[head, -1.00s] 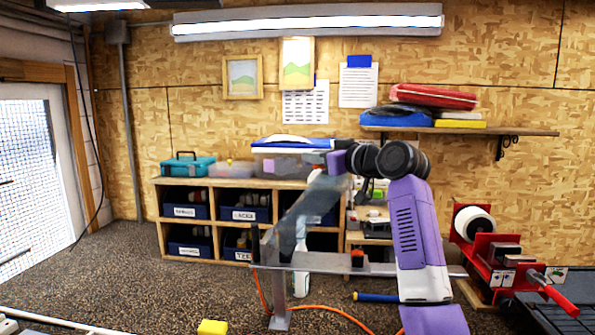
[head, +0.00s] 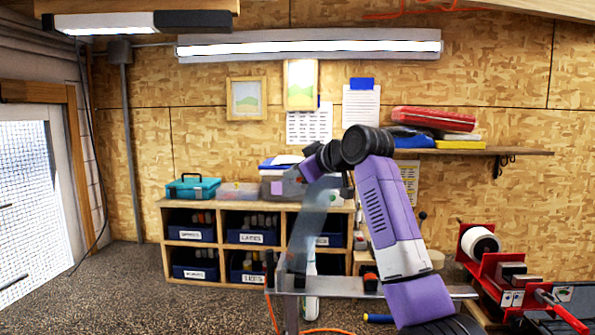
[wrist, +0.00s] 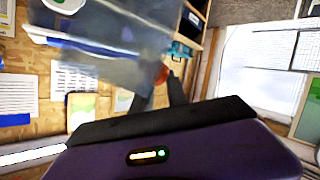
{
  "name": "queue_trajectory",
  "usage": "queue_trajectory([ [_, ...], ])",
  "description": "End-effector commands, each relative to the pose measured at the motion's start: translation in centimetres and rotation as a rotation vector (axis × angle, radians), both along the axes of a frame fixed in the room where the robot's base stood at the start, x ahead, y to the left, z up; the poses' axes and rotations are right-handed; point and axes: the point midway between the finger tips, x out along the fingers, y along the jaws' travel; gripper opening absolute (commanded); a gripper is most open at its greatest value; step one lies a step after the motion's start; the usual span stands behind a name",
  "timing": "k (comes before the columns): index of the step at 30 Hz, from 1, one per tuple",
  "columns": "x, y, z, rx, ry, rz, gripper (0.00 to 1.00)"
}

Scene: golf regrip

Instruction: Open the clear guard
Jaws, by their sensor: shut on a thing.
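The clear guard (head: 313,220) is a see-through, bluish panel standing steeply raised above a grey metal bench (head: 345,284) in the head view. It also shows as a blurred sheet across the upper left of the wrist view (wrist: 105,42). My gripper (wrist: 162,80) has its dark fingers around a small orange-red piece at the guard's edge, which looks like its knob or handle. In the head view, my gripper is at the guard's top end, and its fingertips are hard to make out there.
A red stand with a white roll (head: 482,244) is at the right. A wooden cubby shelf (head: 225,206) with labelled blue bins stands behind the guard. A wall shelf (head: 500,151) holds cases. Dark floor at the left is open.

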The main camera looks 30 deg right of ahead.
Motion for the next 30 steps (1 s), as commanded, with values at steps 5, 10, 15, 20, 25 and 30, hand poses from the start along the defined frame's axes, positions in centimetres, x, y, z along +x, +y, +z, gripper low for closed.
queue_trajectory([
  [5,0.24,1.26,-2.42,0.008,0.048,0.023,0.00],
  [10,0.21,1.08,-2.39,0.008,0.048,0.020,0.46],
  [15,0.15,0.84,-2.33,0.007,0.047,0.016,0.46],
  [20,0.13,0.77,-2.20,0.007,0.046,0.014,0.46],
  [25,0.11,0.71,-2.03,0.007,0.043,0.013,0.46],
  [30,-0.46,0.58,-1.76,0.006,0.038,0.012,0.46],
])
